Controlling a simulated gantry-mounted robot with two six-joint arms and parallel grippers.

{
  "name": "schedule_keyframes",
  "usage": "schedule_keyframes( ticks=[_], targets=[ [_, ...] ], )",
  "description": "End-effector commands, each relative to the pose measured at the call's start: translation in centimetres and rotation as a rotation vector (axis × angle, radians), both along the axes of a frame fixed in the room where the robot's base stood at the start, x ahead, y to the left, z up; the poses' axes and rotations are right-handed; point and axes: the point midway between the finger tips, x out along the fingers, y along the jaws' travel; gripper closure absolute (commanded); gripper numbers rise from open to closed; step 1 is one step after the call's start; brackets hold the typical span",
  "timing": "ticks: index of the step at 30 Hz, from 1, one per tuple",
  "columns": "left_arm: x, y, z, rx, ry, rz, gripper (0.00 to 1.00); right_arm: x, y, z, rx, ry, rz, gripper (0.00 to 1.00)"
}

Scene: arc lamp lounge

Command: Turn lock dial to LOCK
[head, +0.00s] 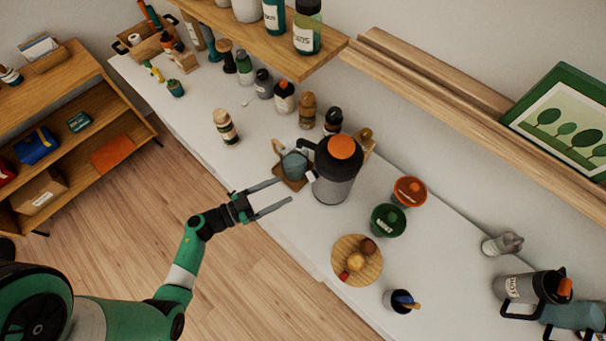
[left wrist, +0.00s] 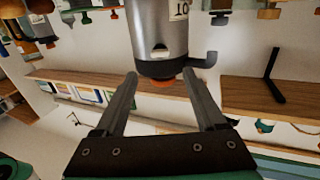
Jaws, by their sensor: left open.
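A grey jug (head: 333,187) with a black top and side handle stands upright on the white counter. It has a round orange dial (head: 342,147) on top; any LOCK marking is too small to read. My left gripper (head: 286,190) is open and empty, beside the jug on its left and apart from it. In the left wrist view the jug (left wrist: 160,35) appears upside down beyond the open fingers, its orange dial (left wrist: 155,83) partly visible between them. My right gripper is not in view.
A green tub (head: 388,221), an orange tub (head: 410,190) and a round wooden board (head: 345,267) with food stand right of the jug. Several bottles stand behind it. A second orange-topped jug (head: 518,288) is far right. A wooden shelf (head: 270,45) overhangs the back.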

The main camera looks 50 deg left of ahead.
Motion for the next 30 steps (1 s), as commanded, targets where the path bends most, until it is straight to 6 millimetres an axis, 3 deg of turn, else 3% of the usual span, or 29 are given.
schedule_keyframes(
  ticks=[9, 14, 21, 23, 30],
  targets=[
    [6.6, -1.5, -0.1, 0.002, -0.002, -0.004, 0.28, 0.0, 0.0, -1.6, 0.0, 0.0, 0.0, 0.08],
    [7.8, -1.7, 0.0, 0.001, -0.001, -0.002, 0.28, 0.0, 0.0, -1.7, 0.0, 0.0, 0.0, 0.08],
    [8.0, -1.7, 0.0, 0.001, -0.001, 0.0, 0.28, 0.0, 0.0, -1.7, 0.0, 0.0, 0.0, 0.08],
    [8.0, -1.7, 0.0, 0.001, -0.001, 0.0, 0.35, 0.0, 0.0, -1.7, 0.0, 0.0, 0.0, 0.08],
    [8.0, -1.7, 0.0, 0.001, -0.001, 0.0, 0.78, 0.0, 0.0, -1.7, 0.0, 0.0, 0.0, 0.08]
  ],
)
